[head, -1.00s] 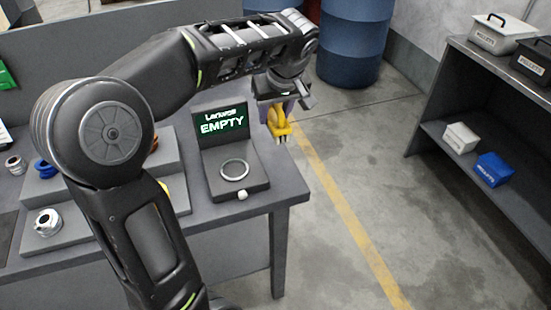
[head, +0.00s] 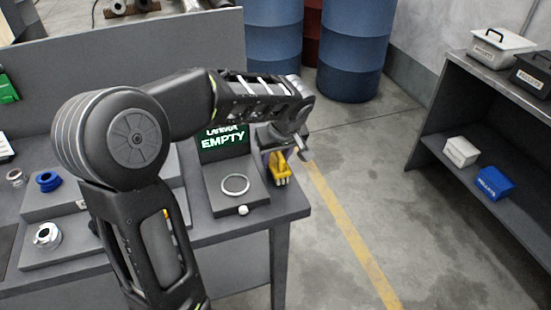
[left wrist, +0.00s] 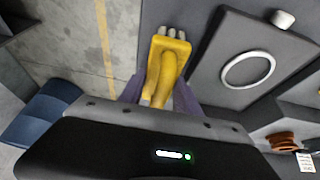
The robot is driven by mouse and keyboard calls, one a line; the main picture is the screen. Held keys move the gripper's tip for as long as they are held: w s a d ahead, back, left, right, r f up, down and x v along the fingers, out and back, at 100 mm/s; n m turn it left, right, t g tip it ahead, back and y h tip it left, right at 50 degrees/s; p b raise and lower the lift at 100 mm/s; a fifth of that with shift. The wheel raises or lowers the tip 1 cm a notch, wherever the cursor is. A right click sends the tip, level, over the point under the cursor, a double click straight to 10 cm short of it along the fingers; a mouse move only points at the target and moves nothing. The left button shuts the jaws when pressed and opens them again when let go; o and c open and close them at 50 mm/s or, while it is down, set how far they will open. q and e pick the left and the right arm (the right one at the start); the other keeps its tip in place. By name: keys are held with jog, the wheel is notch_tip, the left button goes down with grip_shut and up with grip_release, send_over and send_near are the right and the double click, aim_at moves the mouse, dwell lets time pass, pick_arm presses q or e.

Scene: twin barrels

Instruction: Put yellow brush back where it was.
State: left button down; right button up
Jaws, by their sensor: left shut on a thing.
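The yellow brush (head: 279,167) is held in my left gripper (head: 277,152), near the right edge of the workbench, with its pale bristles pointing down. In the left wrist view the brush (left wrist: 169,58) sits between the two purple fingers, which are shut on its yellow handle. It appears above or beside the bench edge; I cannot tell its exact height. My left arm covers part of the bench, so the place the brush came from cannot be made out. My right gripper is not in view.
A dark device (head: 236,197) with a ring and a screen reading "EMPTY" stands left of the brush. Steps with a blue spool (head: 47,181) and a metal part (head: 47,236) are at left. Blue barrels (head: 353,55) stand behind; a shelf (head: 455,110) is at right. Floor between is clear.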

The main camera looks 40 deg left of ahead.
pick_arm(q)
jog(key=shift+f, duration=0.6)
jog(key=shift+f+b, duration=0.2)
jog(key=shift+b, duration=0.1)
jog(key=c, duration=1.1)
grip_release()
jog(key=shift+r, duration=0.1)
jog(key=shift+c, duration=0.2)
jog(key=shift+r+p, duration=0.25)
jog(key=shift+p, duration=0.15)
jog(key=v, duration=1.1)
jog(key=shift+s+d+r, duration=0.1)
jog(key=shift+d+r, duration=0.1)
jog(key=shift+r, duration=0.15)
